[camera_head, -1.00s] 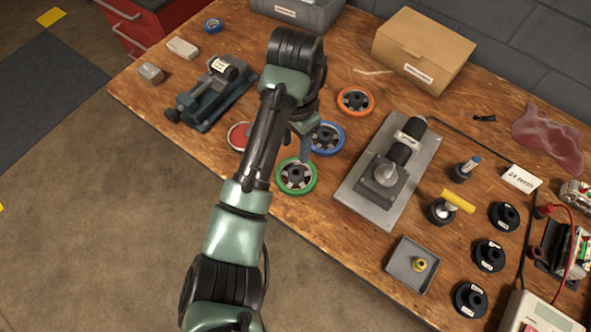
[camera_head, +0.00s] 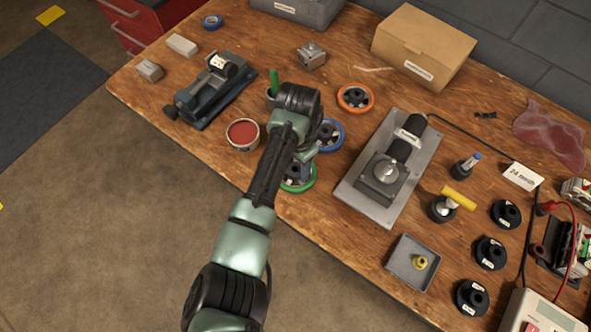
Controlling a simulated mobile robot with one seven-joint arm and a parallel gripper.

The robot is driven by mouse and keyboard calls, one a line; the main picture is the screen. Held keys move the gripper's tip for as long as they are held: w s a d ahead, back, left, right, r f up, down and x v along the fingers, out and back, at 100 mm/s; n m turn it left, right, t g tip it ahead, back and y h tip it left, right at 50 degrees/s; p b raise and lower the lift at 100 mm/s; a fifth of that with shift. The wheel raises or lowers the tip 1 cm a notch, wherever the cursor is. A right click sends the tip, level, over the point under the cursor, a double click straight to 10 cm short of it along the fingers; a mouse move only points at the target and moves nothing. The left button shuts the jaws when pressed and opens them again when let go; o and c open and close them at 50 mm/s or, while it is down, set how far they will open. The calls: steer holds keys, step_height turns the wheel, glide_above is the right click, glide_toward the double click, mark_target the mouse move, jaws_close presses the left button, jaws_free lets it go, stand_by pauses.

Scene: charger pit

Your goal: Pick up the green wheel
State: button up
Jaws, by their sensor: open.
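The green wheel (camera_head: 311,183) lies flat on the wooden workbench near its front edge. Only its lower and right rim and part of its dark hub show; my arm and gripper hide the rest. My gripper (camera_head: 301,172) points down over this wheel. It is open, with its fingertips largely hidden and no wheel seen lifted. I cannot tell whether the fingers touch the wheel.
A blue wheel (camera_head: 338,136) lies close behind the green one, with an orange wheel (camera_head: 355,97) farther back. A tin of red stuff (camera_head: 243,134) stands to the left. A motor on a grey plate (camera_head: 352,187) lies to the right.

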jaws_close()
steer(key=shift+r, duration=0.15)
step_height(320, 180, up, 10)
steer(key=shift+p, duration=0.45)
stand_by(0.3)
